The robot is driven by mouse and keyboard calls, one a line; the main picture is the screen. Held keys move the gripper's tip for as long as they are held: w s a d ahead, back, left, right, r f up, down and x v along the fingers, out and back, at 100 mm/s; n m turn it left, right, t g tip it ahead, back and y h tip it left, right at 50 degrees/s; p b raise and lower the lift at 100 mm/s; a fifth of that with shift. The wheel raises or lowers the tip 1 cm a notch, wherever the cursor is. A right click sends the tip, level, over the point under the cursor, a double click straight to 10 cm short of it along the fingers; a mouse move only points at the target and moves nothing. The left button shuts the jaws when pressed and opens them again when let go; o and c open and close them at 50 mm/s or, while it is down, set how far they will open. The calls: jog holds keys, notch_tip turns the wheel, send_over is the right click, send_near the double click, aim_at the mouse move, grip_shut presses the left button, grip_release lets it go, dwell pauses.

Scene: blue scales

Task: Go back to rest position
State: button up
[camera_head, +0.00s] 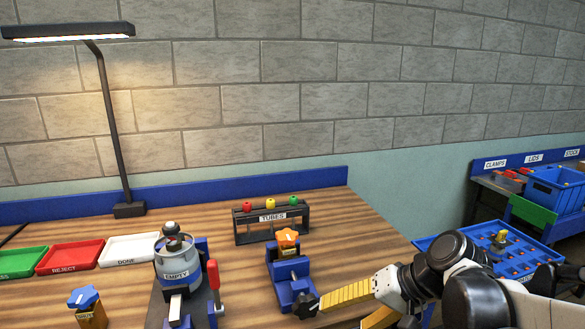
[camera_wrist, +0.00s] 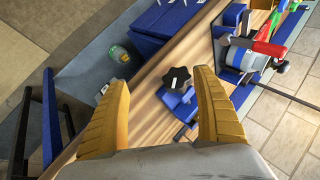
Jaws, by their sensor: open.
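My gripper (camera_wrist: 157,108) has two yellow fingers. In the wrist view they stand wide apart with nothing between their tips, and a black knob (camera_wrist: 177,78) shows beyond them. In the head view the yellow fingers (camera_head: 350,296) reach in from the lower right. Their tips are close to the black knob (camera_head: 305,304) at the front of a blue fixture (camera_head: 284,270) with an orange-topped piece (camera_head: 288,239). I cannot tell whether a finger touches the knob. My arm covers part of the right side of the bench.
A pot labelled EMPTY (camera_head: 176,263) stands in a blue clamp with a red handle (camera_head: 214,274). A TUBES rack (camera_head: 272,220), red tray (camera_head: 69,257) and white tray (camera_head: 129,250) stand farther back. A lamp (camera_head: 110,130) rises at left. A blue crate (camera_head: 556,187) is at right.

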jog(key=s+d+r+n+t+h, duration=0.1)
jog(key=s+d+t+h, duration=0.2)
jog(key=s+d+h, duration=0.4)
jog(key=s, duration=0.3)
jog(key=shift+s+d+t, duration=0.25)
jog(key=shift+d+t, duration=0.05)
jog(key=shift+d, duration=0.1)
